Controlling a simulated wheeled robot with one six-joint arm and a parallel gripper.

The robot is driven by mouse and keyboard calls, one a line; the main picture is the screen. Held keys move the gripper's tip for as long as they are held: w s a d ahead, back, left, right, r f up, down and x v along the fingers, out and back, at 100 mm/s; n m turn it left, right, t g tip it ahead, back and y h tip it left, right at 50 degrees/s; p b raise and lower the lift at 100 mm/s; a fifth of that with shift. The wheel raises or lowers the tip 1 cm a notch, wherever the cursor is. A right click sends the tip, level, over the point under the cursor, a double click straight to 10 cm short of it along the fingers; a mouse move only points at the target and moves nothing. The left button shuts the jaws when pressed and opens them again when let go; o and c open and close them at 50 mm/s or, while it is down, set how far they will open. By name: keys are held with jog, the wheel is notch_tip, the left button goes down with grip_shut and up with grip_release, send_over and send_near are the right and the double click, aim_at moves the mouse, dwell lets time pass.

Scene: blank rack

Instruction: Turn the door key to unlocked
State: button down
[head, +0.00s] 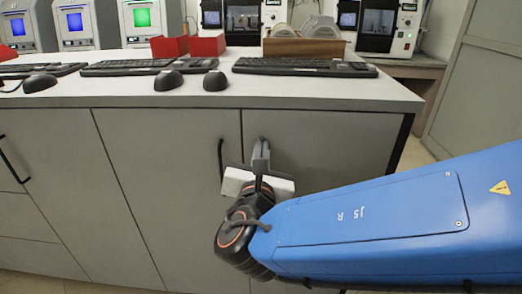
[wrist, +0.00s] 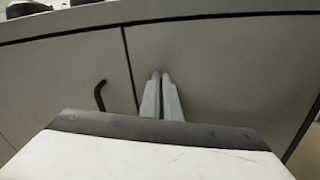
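My gripper (head: 261,148) is in front of the grey cabinet door (head: 325,145), close to that door's upper left part. In the wrist view its two grey fingers (wrist: 161,78) lie almost together, with only a thin line between them, and their tips are at or very near the door face. I cannot make out the door key or its lock; the fingertips cover that spot. I cannot tell whether the key is between the fingers or which way it is turned.
A black bar handle (head: 221,160) is just left of my gripper, on the neighbouring door; it also shows in the wrist view (wrist: 99,96). The countertop (head: 300,92) overhangs above, with keyboards (head: 305,67) and black mice (head: 215,81) on it. Floor shows beyond the cabinet's right end.

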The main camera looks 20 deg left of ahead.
jog(key=shift+d+f+m, duration=0.1)
jog(key=shift+f+m, duration=0.05)
jog(key=shift+m, duration=7.45)
jog(key=c, duration=2)
grip_release()
